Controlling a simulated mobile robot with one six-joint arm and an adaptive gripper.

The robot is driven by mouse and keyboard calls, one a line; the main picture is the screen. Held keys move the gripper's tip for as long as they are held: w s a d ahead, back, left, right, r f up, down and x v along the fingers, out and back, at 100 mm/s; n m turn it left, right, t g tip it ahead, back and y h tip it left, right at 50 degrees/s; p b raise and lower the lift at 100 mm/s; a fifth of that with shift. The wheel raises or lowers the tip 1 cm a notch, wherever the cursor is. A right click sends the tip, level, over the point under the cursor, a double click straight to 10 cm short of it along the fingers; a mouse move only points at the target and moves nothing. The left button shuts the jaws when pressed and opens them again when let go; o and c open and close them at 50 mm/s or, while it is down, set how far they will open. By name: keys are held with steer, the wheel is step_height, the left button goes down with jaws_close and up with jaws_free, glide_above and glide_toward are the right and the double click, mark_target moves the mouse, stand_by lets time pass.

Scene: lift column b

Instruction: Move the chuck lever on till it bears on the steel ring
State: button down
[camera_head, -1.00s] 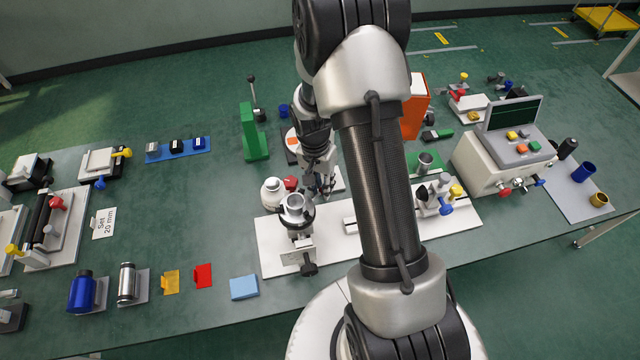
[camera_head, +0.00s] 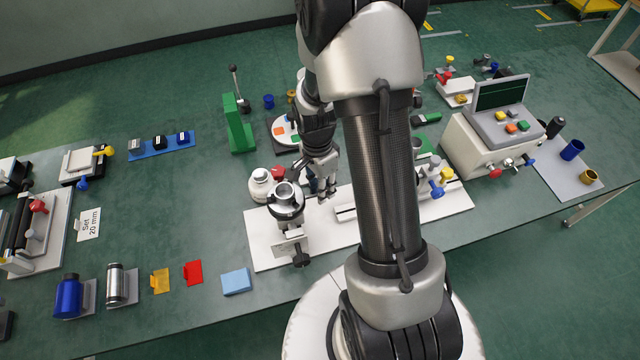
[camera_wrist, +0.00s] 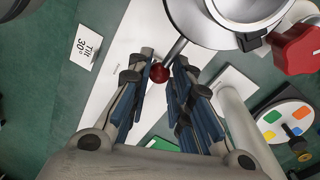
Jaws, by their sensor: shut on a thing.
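The chuck (camera_head: 286,211) stands on a white base plate near the table's middle, with the bright steel ring (camera_head: 285,189) at its top. In the wrist view the ring (camera_wrist: 256,14) is at the top right, partly cut off. The chuck lever (camera_wrist: 176,49) is a thin metal rod with a dark red ball at its end. It runs from the chuck's side to between my fingers. My gripper (camera_wrist: 161,76) is shut on the lever's ball end. In the head view my gripper (camera_head: 328,190) is just right of the chuck. Whether the lever touches the ring is unclear.
A red part (camera_wrist: 299,50) and a white round vessel (camera_head: 260,186) stand close behind the chuck. A rail (camera_head: 345,213) lies to its right on the white plate (camera_head: 262,250). A blue block (camera_head: 236,281) lies in front. A green stand (camera_head: 238,128) is at the back left.

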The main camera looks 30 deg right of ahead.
steer(key=shift+s+a, duration=0.1)
steer(key=shift+s, duration=0.35)
steer(key=c, duration=1.5)
jaws_free()
steer(key=shift+o, duration=0.2)
steer(key=shift+w, duration=0.1)
steer(key=shift+r, duration=0.15)
step_height(320, 180, up, 12)
steer(key=w, duration=0.1)
steer(key=shift+w+f, duration=0.15)
steer(key=shift+f, duration=0.05)
